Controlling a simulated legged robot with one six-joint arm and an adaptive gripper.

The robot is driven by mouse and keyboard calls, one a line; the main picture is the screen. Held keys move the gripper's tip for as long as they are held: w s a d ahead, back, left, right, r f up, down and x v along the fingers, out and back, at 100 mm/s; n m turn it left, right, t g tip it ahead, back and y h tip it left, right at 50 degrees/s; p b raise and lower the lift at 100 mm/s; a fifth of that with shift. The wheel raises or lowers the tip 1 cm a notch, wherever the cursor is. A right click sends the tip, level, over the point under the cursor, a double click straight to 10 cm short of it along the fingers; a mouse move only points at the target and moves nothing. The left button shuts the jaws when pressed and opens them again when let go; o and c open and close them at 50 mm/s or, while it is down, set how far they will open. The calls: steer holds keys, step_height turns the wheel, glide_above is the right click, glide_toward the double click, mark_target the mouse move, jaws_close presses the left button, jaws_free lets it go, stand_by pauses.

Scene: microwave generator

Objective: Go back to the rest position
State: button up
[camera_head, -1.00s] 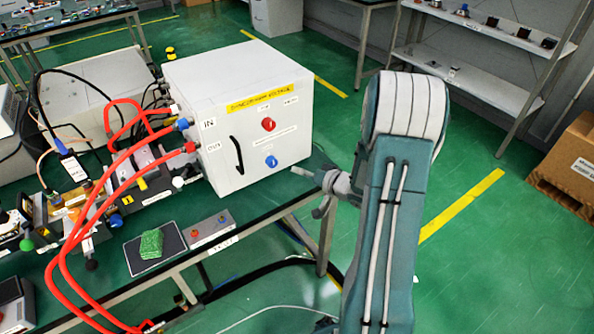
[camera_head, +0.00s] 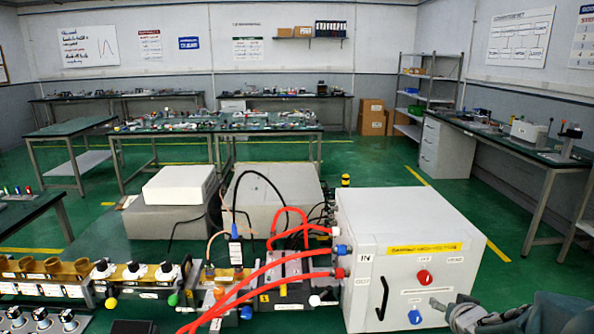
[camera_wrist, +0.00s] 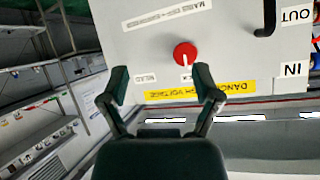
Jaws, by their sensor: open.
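My gripper (camera_head: 442,304) shows at the lower right of the head view, in front of the white high-voltage box (camera_head: 365,225). The wrist view shows the gripper (camera_wrist: 161,82) with its two dark fingers spread and nothing between them. Beyond the fingers is the box front, upside down, with a red knob (camera_wrist: 185,53) and a yellow danger label (camera_wrist: 200,91). In the head view the red knob (camera_head: 424,277) sits above a blue knob (camera_head: 415,317). The gripper appears apart from the box; the exact gap cannot be told.
Red hoses (camera_head: 262,272) and cables run from the box's left side to bench equipment. A black handle (camera_head: 383,298) is on the box front. Green floor (camera_head: 400,180) lies open behind the box. A side bench (camera_head: 500,140) stands along the right wall.

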steer(key=s+a+r+n+g+y, duration=0.1)
steer(key=s+a+r+n+g, duration=0.1)
steer(key=s+a, duration=0.7)
steer(key=s+a+r+n+g, duration=0.2)
steer(key=s+a+r+g, duration=0.2)
steer(key=s+a, duration=0.5)
steer(key=s+r, duration=0.2)
steer(key=s, duration=0.4)
steer(key=shift+s+a+y, duration=0.15)
steer(key=shift+a+y, duration=0.05)
steer(key=shift+y, duration=0.2)
